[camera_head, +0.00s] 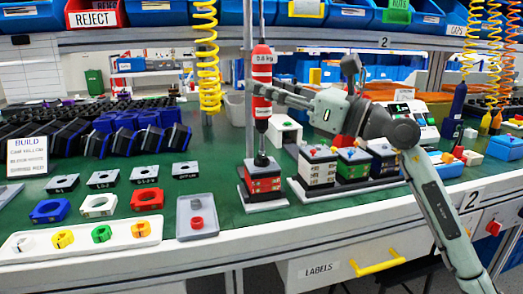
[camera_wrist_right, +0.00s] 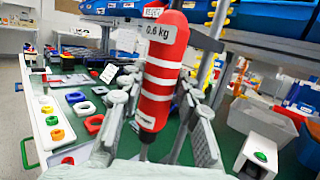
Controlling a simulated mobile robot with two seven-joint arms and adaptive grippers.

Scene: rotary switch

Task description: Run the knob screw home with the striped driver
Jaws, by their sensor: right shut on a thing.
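The red driver with white stripes (camera_head: 262,72) hangs upright and bears a "0.6 kg" label. My right gripper (camera_head: 264,93) is shut on its body, with a finger on each side, as the right wrist view (camera_wrist_right: 158,100) also shows. The driver's shaft runs down to a dark round part on top of a red-and-black switch stack (camera_head: 263,184). Whether the bit sits in the screw is too small to tell, and the screw itself is hidden. My left gripper is not in view.
More switch stacks (camera_head: 318,170) stand just right of the worked one. A grey tray (camera_head: 183,224) with a small red part lies to its left. A white tray (camera_head: 20,243) holds coloured rings at the front left. A grey post stands behind the driver.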

